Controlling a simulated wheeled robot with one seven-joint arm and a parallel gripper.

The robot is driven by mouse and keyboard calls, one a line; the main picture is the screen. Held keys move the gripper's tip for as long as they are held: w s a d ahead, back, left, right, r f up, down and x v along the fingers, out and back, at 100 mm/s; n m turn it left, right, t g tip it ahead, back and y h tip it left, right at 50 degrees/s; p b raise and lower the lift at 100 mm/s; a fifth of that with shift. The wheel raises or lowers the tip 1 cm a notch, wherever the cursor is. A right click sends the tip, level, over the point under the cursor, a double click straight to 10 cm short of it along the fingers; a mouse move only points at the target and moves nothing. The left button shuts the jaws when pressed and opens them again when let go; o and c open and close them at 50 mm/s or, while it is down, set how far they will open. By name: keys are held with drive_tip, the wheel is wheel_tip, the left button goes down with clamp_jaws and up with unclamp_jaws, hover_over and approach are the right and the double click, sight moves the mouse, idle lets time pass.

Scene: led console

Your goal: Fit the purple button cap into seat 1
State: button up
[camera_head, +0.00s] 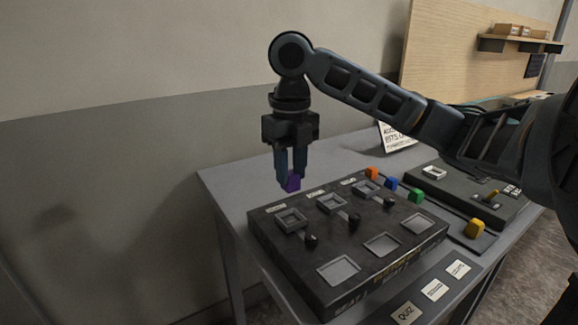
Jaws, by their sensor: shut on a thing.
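My gripper (291,176) points down and is shut on the purple button cap (291,183). It holds the cap in the air by the back left part of the dark console (300,262); the exact height is hard to tell. The console has a back row of three raised square seats: a left one (291,220), a middle one (331,203) and a right one (367,188). All three look empty. The labels above them are too small to read, so I cannot tell which is seat 1.
Orange (372,173), blue (391,183), green (416,195) and yellow (475,228) caps stand right of the console. A second dark panel (440,190) lies behind them. Small black levers (354,219) rise beside the seats. A white sign (394,138) stands at the back.

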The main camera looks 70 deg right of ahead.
drive_tip(key=shift+f+b, duration=1.95)
drive_tip(key=shift+f, duration=1)
drive_tip(key=shift+f+b, duration=0.95)
drive_tip(key=shift+f, duration=0.2)
drive_tip(key=o, duration=1.1)
drive_tip(key=shift+r+p, duration=0.3)
drive_tip(key=shift+r, duration=3.6)
